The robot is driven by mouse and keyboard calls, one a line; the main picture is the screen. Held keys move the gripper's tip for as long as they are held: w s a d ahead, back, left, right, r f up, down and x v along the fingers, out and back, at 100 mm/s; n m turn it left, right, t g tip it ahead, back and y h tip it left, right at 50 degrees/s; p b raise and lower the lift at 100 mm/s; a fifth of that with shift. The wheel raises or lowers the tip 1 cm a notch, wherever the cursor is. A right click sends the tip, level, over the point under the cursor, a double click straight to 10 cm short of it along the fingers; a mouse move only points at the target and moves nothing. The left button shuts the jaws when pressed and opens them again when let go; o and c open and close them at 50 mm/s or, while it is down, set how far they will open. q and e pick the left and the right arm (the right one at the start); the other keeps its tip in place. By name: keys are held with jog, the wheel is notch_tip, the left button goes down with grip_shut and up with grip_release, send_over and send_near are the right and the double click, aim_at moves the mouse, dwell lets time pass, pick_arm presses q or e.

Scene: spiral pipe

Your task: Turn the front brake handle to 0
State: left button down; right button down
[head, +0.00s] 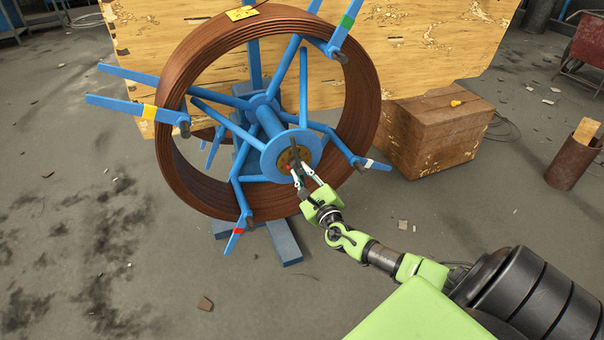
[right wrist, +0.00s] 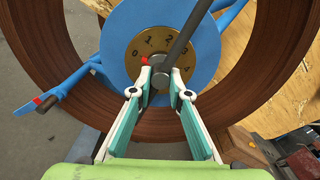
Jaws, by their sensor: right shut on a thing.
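The front brake handle (right wrist: 187,35) is a dark bar over a round brass dial (right wrist: 134,76) marked 0 to 4. In the right wrist view the bar slants up and right, crossing the dial between 2 and 3. A small red tip (right wrist: 144,60) lies close to the 0. The dial sits in the blue hub disc (head: 272,166) of the spool in the head view. My right gripper (right wrist: 160,76) is shut on the handle's lower part, one finger on each side, hiding the lower dial. It also shows in the head view (head: 299,171). My left gripper is not seen.
A large coil of brown pipe (head: 182,190) surrounds the hub, with blue spokes and arms (head: 123,105) sticking outward. A wooden crate (head: 430,135) stands to the right, with a rusty cylinder (head: 570,165) farther right. The floor in front is mostly clear.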

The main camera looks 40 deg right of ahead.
jog(key=shift+s+a+f, duration=0.1)
jog(key=shift+f, duration=0.2)
jog(key=c, duration=1.9)
grip_release()
jog(key=shift+r, duration=0.1)
jog(key=v, duration=1.2)
